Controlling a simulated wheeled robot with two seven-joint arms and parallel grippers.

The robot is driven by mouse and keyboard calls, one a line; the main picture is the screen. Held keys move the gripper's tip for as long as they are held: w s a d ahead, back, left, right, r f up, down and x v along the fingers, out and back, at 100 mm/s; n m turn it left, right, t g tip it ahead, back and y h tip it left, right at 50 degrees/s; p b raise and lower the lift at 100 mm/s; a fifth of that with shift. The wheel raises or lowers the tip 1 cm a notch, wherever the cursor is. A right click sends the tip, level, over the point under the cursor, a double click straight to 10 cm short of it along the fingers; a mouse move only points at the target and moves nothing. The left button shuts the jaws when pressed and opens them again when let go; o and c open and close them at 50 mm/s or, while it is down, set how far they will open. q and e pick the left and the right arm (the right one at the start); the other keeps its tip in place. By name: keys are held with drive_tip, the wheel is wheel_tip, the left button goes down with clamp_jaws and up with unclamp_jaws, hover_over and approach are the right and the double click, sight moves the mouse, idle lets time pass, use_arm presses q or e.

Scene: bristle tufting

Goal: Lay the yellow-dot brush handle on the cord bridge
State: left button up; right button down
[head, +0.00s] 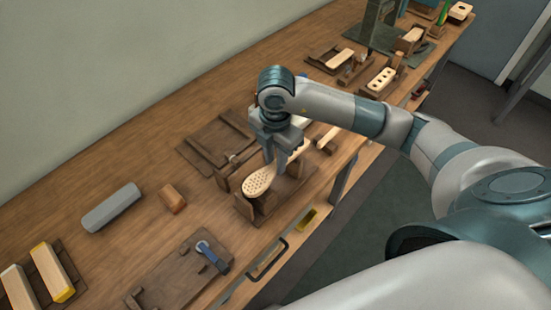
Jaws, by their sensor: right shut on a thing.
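A pale wooden brush handle (258,185) with an oval head full of small holes lies over a dark wooden stand, its neck running up and right under my gripper. My right gripper (280,160) points down and is shut on the handle's neck. The dark wooden stand (245,207), with upright walls, looks like the cord bridge. The head is over its near end; I cannot tell whether it touches. No yellow dot shows on the visible part of the handle. My left gripper is not in view.
A dark jig board (205,147) lies behind the stand. A grey rounded bar (111,208) and a small brown block (172,198) lie to the left. A board with a blue-handled tool (214,257) is in front. Several other wooden pieces stand farther along the bench.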

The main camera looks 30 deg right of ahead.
drive_tip(key=shift+f+b, duration=0.4)
drive_tip(key=shift+f, duration=0.15)
drive_tip(key=shift+f+b, duration=0.3)
drive_tip(key=shift+f, duration=0.1)
idle(0.7)
drive_tip(key=c, duration=1)
unclamp_jaws()
drive_tip(key=shift+r, duration=0.15)
drive_tip(key=shift+r+p, duration=3)
drive_tip(key=shift+r, duration=0.85)
drive_tip(key=shift+s, duration=0.15)
